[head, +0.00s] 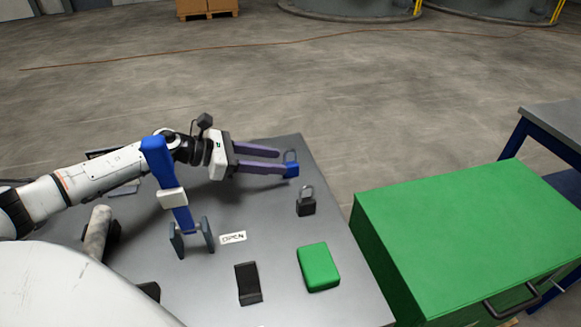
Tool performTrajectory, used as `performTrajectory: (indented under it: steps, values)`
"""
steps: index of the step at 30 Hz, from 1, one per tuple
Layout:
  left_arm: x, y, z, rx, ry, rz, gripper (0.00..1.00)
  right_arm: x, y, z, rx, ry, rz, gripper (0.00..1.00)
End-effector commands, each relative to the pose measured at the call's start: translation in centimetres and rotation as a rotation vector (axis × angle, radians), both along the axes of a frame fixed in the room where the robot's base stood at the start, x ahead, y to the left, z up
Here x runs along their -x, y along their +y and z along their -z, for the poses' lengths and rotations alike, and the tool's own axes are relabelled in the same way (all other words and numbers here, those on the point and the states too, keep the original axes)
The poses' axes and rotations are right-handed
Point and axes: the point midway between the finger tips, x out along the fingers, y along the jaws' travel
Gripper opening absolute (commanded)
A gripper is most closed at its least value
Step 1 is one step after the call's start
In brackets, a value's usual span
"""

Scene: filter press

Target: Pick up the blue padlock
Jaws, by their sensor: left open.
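The blue padlock (292,170) with its grey shackle is near the far right edge of the grey table. My left gripper (284,162) reaches in from the left with two purple fingers. The fingers are apart, and their tips are right at the padlock, one by the shackle and one by the blue body. I cannot tell whether they touch it. My right gripper is not in view.
The grey table (285,225) also holds a black padlock (306,208), a green box (318,267), a black holder (248,283), an OPEN label (233,237) and an upright blue lever (172,185). A green cabinet (465,235) stands right of the table.

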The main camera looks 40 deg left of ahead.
Motion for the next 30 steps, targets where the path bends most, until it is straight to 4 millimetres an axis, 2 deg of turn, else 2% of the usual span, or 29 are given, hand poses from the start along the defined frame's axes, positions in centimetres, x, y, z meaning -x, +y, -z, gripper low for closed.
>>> performTrajectory:
  steps: [5,15,23,24,30]
  values:
    - [-0.6,-0.6,0.2,0.000,-0.001,0.000,0.41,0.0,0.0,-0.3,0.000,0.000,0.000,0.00]
    - [-3.7,-3.1,2.0,0.001,-0.002,-0.001,0.41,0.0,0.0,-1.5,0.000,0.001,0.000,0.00]
    - [-3.9,-3.4,2.3,-0.001,0.000,0.001,0.41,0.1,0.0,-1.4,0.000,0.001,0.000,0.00]
    - [-3.9,-3.4,2.3,-0.001,0.000,0.001,0.39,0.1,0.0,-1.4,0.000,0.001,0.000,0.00]
    - [-3.9,-3.4,2.3,-0.001,0.000,0.001,0.05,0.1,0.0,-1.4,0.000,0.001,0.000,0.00]
